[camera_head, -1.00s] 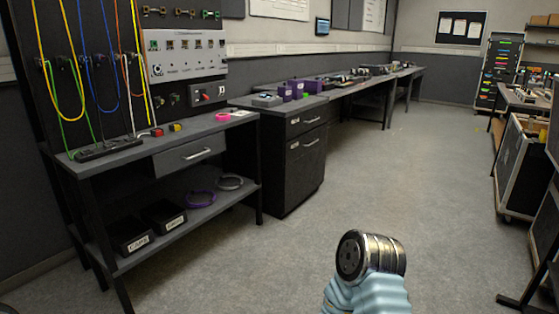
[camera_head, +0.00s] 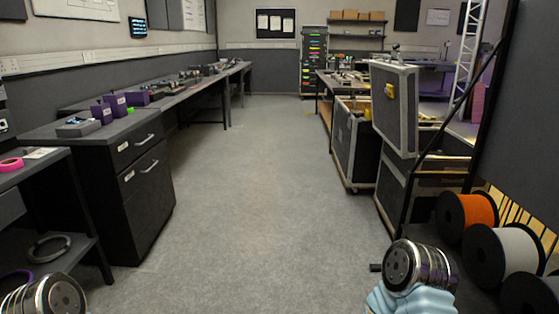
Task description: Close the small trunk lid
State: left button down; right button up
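A dark road trunk with metal-edged sides (camera_head: 388,196) stands on the right side of the aisle. A dark panel with metal edging and a yellow mark, which looks like its raised lid (camera_head: 394,118), stands upright at its far left side. A second dark trunk with metal edges (camera_head: 352,152) stands just beyond it, with its top open. I cannot tell from the view which is the small trunk.
The grey floor aisle (camera_head: 255,190) is clear. A dark drawer cabinet (camera_head: 128,190) and long bench line the left. Cable spools, including an orange one (camera_head: 470,212), sit on a rack at the near right. A workbench (camera_head: 336,84) stands farther back on the right.

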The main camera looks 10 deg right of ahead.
aim_at(395, 113)
jog(key=i+z, duration=0.4)
jog(key=i, duration=0.85)
jog(key=i+j+z, duration=0.1)
jog(key=i+z, duration=0.3)
jog(key=i+j+z, duration=0.35)
jog(key=i, duration=0.25)
